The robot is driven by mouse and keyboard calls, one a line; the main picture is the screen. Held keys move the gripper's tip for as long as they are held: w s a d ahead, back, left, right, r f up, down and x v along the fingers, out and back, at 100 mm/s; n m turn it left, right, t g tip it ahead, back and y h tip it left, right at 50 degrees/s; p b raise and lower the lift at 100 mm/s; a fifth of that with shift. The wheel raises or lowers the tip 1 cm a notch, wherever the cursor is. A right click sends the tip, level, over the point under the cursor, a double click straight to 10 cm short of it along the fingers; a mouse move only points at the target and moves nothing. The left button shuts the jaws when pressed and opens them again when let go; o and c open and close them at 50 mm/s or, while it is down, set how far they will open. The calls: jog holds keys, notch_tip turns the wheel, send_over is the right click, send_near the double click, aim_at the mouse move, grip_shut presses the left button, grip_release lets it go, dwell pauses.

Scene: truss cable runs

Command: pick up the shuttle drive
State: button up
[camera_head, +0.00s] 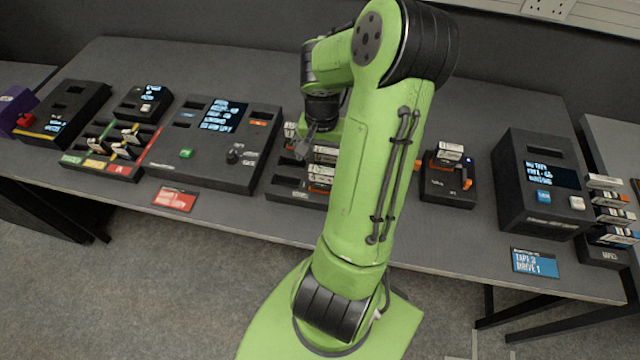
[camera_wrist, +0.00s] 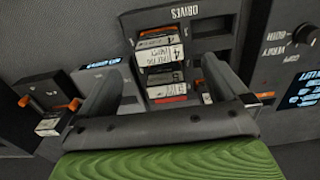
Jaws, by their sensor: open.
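A black rack marked "DRIVES" (camera_wrist: 210,27) holds several small drives with white labels, stacked in rows. One labelled drive (camera_wrist: 160,54) lies near the middle of the wrist view, and more drives sit just below it. I cannot read which one is the shuttle drive. In the head view the drives (camera_head: 322,172) stand in the rack (camera_head: 285,187), partly hidden behind my arm. My gripper (camera_wrist: 160,68) is open, its two fingers on either side of the drive stack in the wrist view. In the head view my gripper (camera_head: 304,148) is over the rack's left part. I see nothing held.
A large console (camera_head: 215,170) with a screen stands left of the rack. A small dock (camera_head: 447,185) with orange clips holds drives to the right. A tall black unit (camera_head: 540,180) and another drive rack (camera_head: 606,250) stand farther right.

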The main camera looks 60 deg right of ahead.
aim_at(322, 179)
notch_tip(322, 179, down, 11)
jog(key=shift+d+r+b, duration=0.1)
jog(key=shift+b, duration=1)
jog(key=shift+c, duration=0.2)
jog(key=c, duration=1.2)
